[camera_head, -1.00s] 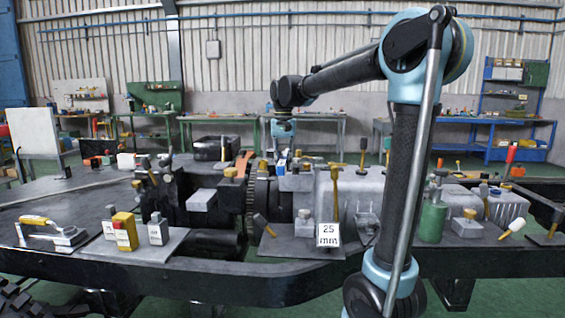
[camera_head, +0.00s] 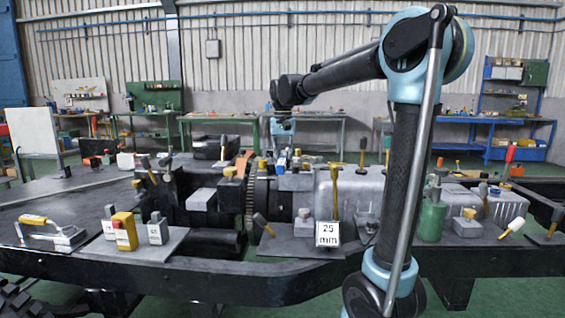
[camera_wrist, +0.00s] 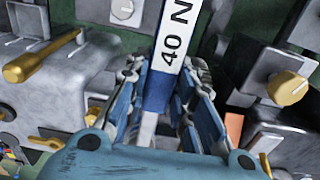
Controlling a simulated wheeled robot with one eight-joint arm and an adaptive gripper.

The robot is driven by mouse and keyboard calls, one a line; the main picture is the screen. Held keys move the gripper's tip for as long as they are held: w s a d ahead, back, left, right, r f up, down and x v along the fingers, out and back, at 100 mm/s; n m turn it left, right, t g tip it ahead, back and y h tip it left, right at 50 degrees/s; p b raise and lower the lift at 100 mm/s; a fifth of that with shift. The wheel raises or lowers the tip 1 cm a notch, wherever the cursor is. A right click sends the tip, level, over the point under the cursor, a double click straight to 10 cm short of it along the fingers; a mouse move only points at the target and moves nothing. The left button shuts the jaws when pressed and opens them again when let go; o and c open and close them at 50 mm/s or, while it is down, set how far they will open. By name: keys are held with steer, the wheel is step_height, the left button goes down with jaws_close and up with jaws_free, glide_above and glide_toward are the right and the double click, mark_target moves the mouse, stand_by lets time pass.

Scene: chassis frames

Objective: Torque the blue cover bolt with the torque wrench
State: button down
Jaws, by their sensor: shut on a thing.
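My gripper (camera_wrist: 163,78) is shut on a bar-shaped tool with a blue section and a white label reading "40 N" (camera_wrist: 172,50), which looks like the torque wrench. The tool runs up out of the wrist view, so its far end is hidden. In the head view my gripper (camera_head: 282,125) hangs above the middle of the chassis. No blue bolt is clear in the wrist view.
Yellow-handled parts (camera_wrist: 42,55) and a yellow knob (camera_wrist: 287,88) flank my gripper in the wrist view. In the head view a "25 mm" sign (camera_head: 327,234) stands at the front edge. A green canister (camera_head: 432,220) stands to the right, and a yellow-handled tool (camera_head: 50,232) lies at left.

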steer(key=shift+f, duration=0.95)
stand_by(2.0)
